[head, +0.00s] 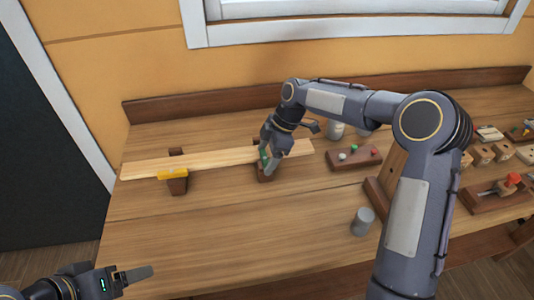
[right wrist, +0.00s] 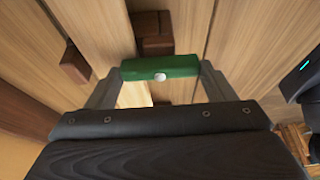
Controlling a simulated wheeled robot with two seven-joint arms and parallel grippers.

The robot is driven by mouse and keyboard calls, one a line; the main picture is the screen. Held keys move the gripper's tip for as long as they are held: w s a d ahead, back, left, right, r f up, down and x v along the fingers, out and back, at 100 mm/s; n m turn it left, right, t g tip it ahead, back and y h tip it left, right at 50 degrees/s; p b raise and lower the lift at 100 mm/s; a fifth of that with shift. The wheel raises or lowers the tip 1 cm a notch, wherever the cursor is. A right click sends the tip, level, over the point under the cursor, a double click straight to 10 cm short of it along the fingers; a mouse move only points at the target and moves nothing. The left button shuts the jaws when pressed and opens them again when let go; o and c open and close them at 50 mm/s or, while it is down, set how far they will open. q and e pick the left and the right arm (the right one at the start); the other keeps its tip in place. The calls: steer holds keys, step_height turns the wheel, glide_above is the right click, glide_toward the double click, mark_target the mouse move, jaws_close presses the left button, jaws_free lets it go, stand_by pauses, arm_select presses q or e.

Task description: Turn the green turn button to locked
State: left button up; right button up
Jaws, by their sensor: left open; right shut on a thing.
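The green turn button (right wrist: 182,66) is a short green bar with a pale round pin in its middle. In the right wrist view it lies crosswise between the two fingers of my right gripper (right wrist: 160,72), which is shut on its ends. In the head view the green turn button (head: 265,157) is partly hidden by my right gripper (head: 266,166). It sits at a dark wooden block (head: 265,176) beside a long pale plank (head: 222,158). My left gripper (head: 138,274) is open and empty at the lower left, away from the bench parts.
A yellow piece (head: 173,174) sits on another dark block (head: 177,187) at the plank's left part. A grey cylinder (head: 363,221) stands front right. A dark board with small pegs (head: 354,158) lies right of the plank. The front middle of the bench (head: 230,235) is clear.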

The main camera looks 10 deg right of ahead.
stand_by(0.4)
steer(key=o, duration=1)
steer(key=v, duration=0.7)
steer(key=shift+d+r+b, duration=0.15)
steer(key=shift+r+b, duration=0.15)
steer(key=shift+r, duration=0.1)
steer(key=s+d+r+m+t+h, duration=0.1)
steer(key=s+d+r+m+t, duration=0.15)
steer(key=s+m, duration=0.7)
steer(key=s+d+r+m+t, duration=0.2)
steer(key=s+d+m, duration=0.2)
steer(key=s, duration=1)
steer(key=s+f+m, duration=0.1)
steer(key=s+m, duration=0.1)
steer(key=s+f+m, duration=0.2)
steer(key=s, duration=0.1)
steer(key=s+f+m+t, duration=0.1)
steer(key=s+f+m, duration=0.1)
steer(key=s, duration=0.1)
steer(key=shift+s+a, duration=0.25)
